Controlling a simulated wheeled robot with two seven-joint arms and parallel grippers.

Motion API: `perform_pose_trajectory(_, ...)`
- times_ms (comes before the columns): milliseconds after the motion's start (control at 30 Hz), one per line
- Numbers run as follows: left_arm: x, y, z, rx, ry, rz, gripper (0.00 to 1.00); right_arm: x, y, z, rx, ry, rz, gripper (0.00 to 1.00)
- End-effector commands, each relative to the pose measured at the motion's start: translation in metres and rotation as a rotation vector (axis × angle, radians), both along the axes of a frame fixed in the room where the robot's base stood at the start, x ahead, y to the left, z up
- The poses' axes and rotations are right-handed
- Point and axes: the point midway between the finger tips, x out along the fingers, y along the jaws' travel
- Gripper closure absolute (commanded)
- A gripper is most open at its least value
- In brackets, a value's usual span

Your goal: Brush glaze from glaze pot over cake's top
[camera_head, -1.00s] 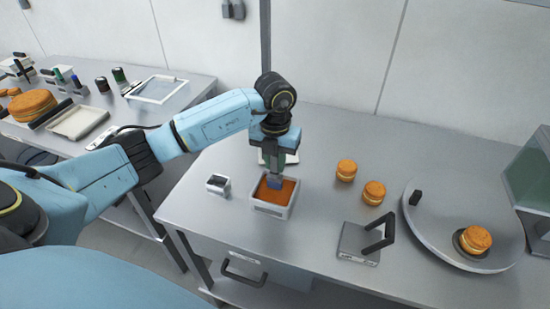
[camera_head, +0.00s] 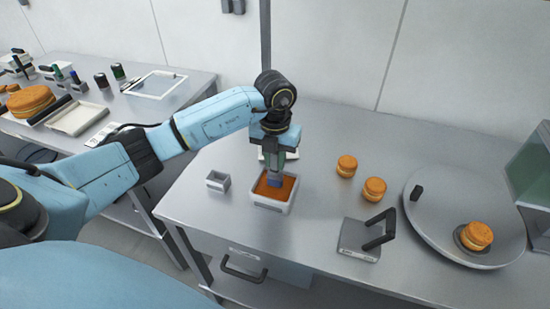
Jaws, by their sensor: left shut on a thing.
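The glaze pot (camera_head: 271,205), a pale square tub of orange-brown glaze, stands on the grey table in the middle of the head view. My left gripper (camera_head: 276,168) is above it, pointing down and shut on a blue brush (camera_head: 275,181). The brush's lower end is at the glaze; its tip is hidden. A round layered orange-brown cake (camera_head: 476,235) sits on a small dark base on the round grey turntable (camera_head: 425,232) at the right. My right gripper is not in view.
Two similar cakes (camera_head: 347,165) (camera_head: 374,189) stand between pot and turntable. A small grey box (camera_head: 217,181) is left of the pot. A plate with a dark upright handle (camera_head: 360,240) stands at the front. A glass-sided case (camera_head: 535,180) is at the right edge.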

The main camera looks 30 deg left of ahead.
Motion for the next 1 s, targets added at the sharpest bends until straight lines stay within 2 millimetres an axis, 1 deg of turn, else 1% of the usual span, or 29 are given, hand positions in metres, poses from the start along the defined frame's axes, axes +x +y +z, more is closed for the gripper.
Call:
perform_pose_trajectory(700,0.0001,0.0002,-0.0092,0.0,0.0,0.001,1.0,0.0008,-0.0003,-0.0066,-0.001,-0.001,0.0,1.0)
perform_pose_trajectory(1000,0.0001,0.0002,-0.0089,0.0,0.0,0.0,1.0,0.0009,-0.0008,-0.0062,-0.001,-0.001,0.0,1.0)
